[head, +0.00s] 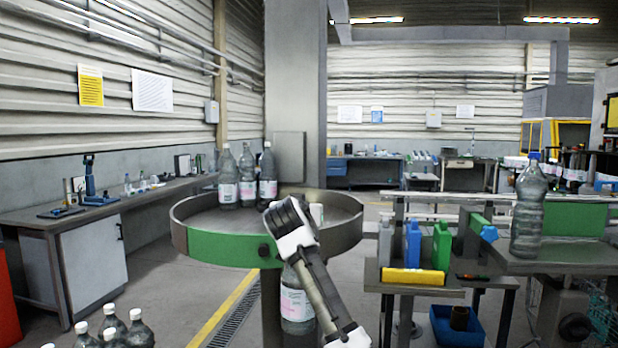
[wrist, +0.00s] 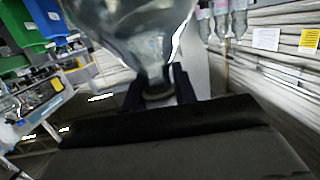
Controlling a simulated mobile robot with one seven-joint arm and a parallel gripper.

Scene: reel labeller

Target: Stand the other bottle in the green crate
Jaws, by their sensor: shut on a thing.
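My gripper (wrist: 158,90) is shut on the neck of a clear bottle (wrist: 150,35), which fills the top middle of the wrist view. In the head view a clear bottle with a pink and white label (head: 297,304) hangs below my wrist, partly hidden by my arm; its top and my fingers are hidden there. Several white-capped bottles (head: 138,333) stand at the bottom left edge; what they stand in is out of frame. I cannot make out a green crate for certain. A blue-capped bottle (head: 528,210) stands upright on the right bench.
A round table with a green front panel (head: 220,248) carries several bottles (head: 247,178) behind my wrist. Blue and green jugs (head: 441,245) and a yellow block (head: 412,277) stand on a small table to the right. A long workbench (head: 30,222) lines the left wall.

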